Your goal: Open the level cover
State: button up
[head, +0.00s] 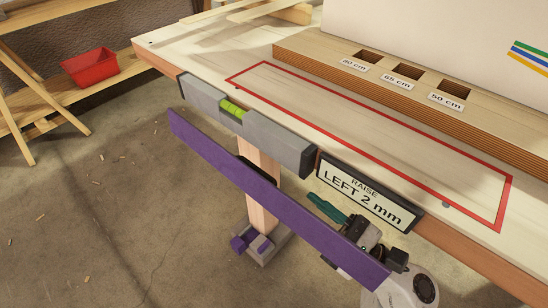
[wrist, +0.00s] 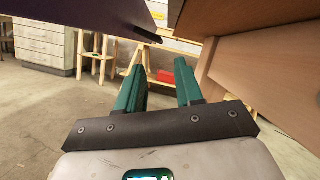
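The level (head: 270,135) is a long grey housing on the front edge of the workbench. Its yellow-green vial (head: 232,108) shows in the upper face. I cannot tell which part of it is the cover. A long purple lath (head: 270,200) slants across the head view in front of the level, apart from it in the picture. A purple piece (wrist: 40,38) is at the upper left in the wrist view. My gripper (head: 318,202) is below the bench's front edge, right of and lower than the level. In the wrist view its green fingers (wrist: 160,75) are apart with nothing between them.
A sign reading "RAISE LEFT 2 mm" (head: 365,192) is fixed on the front edge right of the level. The bench top (head: 400,150) is clear inside a red outline. A slotted block (head: 410,90) stands behind it. A wooden post (head: 260,190) stands below.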

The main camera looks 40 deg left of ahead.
aim_at(262, 174)
jog(key=x, duration=1)
jog(key=shift+a+b, duration=0.3)
jog(key=shift+a, duration=0.05)
grip_shut()
